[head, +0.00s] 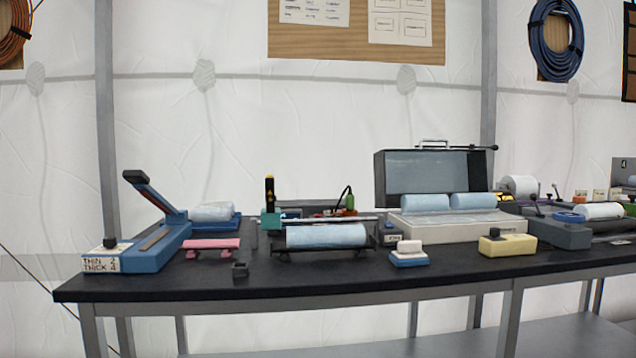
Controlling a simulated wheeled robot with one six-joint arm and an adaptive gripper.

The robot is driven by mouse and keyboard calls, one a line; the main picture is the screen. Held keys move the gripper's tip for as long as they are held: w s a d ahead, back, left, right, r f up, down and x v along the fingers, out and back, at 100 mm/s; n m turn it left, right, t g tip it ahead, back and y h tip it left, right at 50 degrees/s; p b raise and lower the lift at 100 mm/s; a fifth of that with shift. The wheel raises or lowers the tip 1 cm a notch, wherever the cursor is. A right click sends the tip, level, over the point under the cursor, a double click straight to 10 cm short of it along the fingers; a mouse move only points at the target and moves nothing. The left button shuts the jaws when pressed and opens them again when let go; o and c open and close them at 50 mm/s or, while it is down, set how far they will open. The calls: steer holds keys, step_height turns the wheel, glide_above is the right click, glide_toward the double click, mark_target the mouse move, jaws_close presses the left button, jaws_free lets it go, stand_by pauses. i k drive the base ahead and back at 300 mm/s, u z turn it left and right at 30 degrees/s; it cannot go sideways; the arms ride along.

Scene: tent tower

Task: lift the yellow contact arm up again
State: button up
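I cannot clearly make out a yellow contact arm. A black upright piece with yellow marks (269,194) rises from a teal block at the left end of the frame that holds a pale blue roll (327,236); I cannot tell whether it is the contact arm. A pale yellow box with a dark knob (508,244) stands at the table's front right. Small yellow bits show at the far right among crowded devices, too small to tell. My gripper is not in view.
The black-topped table (330,284) spans the view. A blue device with a raised lever (158,247), a pink piece (213,244), a small white-and-blue block (409,254) and an open case (447,226) stand on it. The front strip is mostly clear.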

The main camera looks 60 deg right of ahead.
mark_target(269, 181)
steer(key=k, duration=0.2)
steer(key=z, duration=1.05)
